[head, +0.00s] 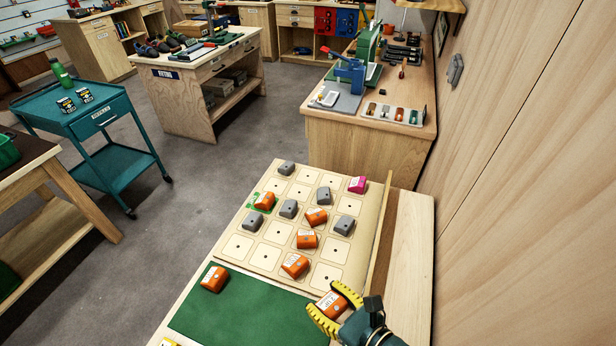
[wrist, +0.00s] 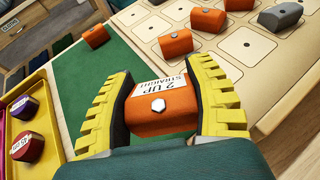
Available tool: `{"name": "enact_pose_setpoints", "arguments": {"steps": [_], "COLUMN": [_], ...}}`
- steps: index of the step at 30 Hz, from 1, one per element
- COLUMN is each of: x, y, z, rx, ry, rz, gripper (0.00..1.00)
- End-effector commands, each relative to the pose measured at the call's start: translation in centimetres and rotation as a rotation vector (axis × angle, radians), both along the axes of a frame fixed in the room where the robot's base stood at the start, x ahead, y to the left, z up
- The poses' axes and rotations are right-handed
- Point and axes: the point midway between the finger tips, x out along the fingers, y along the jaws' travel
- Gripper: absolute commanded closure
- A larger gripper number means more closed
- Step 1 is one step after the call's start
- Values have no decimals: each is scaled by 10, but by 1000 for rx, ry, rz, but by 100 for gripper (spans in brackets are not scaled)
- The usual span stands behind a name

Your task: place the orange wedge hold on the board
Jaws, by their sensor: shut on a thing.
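An orange wedge hold (wrist: 165,101) with a white label reading "2 UP STRAIGHT" and a bolt head is clamped between the yellow fingers of my gripper (wrist: 164,92). In the head view my gripper (head: 334,306) holds it near the board's near right corner; its exact height is unclear. The pale board (head: 238,247) has a grid of outlined squares with centre holes. Orange holds (head: 295,265), grey holds (head: 344,225) and a magenta hold (head: 357,184) sit on it. A green mark (head: 254,206) shows beside the far left orange hold. Several squares are empty.
A green mat (head: 240,312) lies in front of the board, with another orange hold (head: 214,278) on it. In the wrist view a yellow tray (wrist: 52,128) holds purple and red holds at the left. A wooden ledge (head: 378,225) runs along the board's right side.

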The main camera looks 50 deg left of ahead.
Motion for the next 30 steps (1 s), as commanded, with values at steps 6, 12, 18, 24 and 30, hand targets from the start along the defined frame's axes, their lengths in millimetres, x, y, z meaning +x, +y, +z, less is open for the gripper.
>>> {"name": "enact_pose_setpoints", "arguments": {"steps": [6, 12, 18, 24, 30], "x": [7, 19, 28, 30, 30], "y": [-71, -134, -172, -184, -183], "z": [-22, -42, -54, -58, -60], "rx": [-1, -4, -4, -1, 0], "ry": [3, 0, 0, 0, 1], "rz": [-478, -922, -1195, -1271, -1266], "gripper": [81, 81, 81, 81, 81]}}
